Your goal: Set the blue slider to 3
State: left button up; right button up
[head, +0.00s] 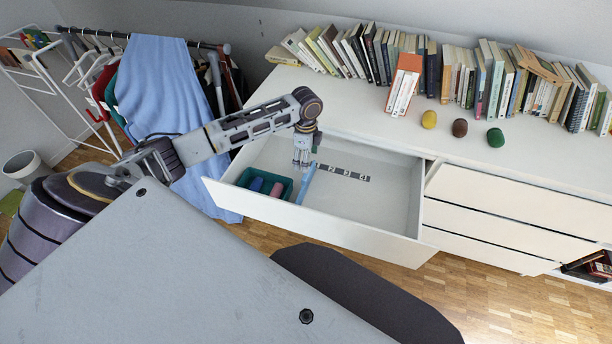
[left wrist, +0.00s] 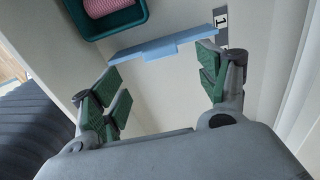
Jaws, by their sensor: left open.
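The blue slider (head: 307,184) is a thin light-blue bar standing across the open drawer (head: 385,198), at the left end of a strip of number labels (head: 343,172). In the left wrist view the slider (left wrist: 160,47) has its end beside the label "1" (left wrist: 221,18). My left gripper (head: 303,160) points down into the drawer near the back end of the slider. In the left wrist view my left gripper (left wrist: 160,88) is open, its green-padded fingers apart with nothing between them. The slider lies just past the fingertips. My right gripper is not in view.
A green tray (head: 243,178) holding a blue and a pink item sits left of the slider. The drawer floor right of the slider is clear. Books (head: 405,80) and yellow, brown and green lumps (head: 460,127) stand on the dresser top.

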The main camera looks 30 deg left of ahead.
aim_at(306, 175)
pick_arm(q)
notch_tip(306, 175, down, 10)
jog(key=shift+r+b, duration=0.1)
jog(key=shift+b, duration=0.6)
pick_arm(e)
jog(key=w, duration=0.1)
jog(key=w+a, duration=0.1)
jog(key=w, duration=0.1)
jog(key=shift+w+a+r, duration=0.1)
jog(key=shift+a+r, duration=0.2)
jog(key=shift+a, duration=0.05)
pick_arm(q)
jog(key=shift+c, duration=0.7)
jog(key=c, duration=1.3)
jog(key=w+d+p, duration=0.1)
jog(key=d, duration=0.3)
jog(key=w+d+p, duration=0.1)
jog(key=d, duration=0.4)
jog(key=w+d+p, duration=0.1)
jog(key=d+p, duration=0.1)
jog(key=d, duration=0.2)
jog(key=shift+w+d, duration=0.1)
jog(key=shift+d, duration=0.25)
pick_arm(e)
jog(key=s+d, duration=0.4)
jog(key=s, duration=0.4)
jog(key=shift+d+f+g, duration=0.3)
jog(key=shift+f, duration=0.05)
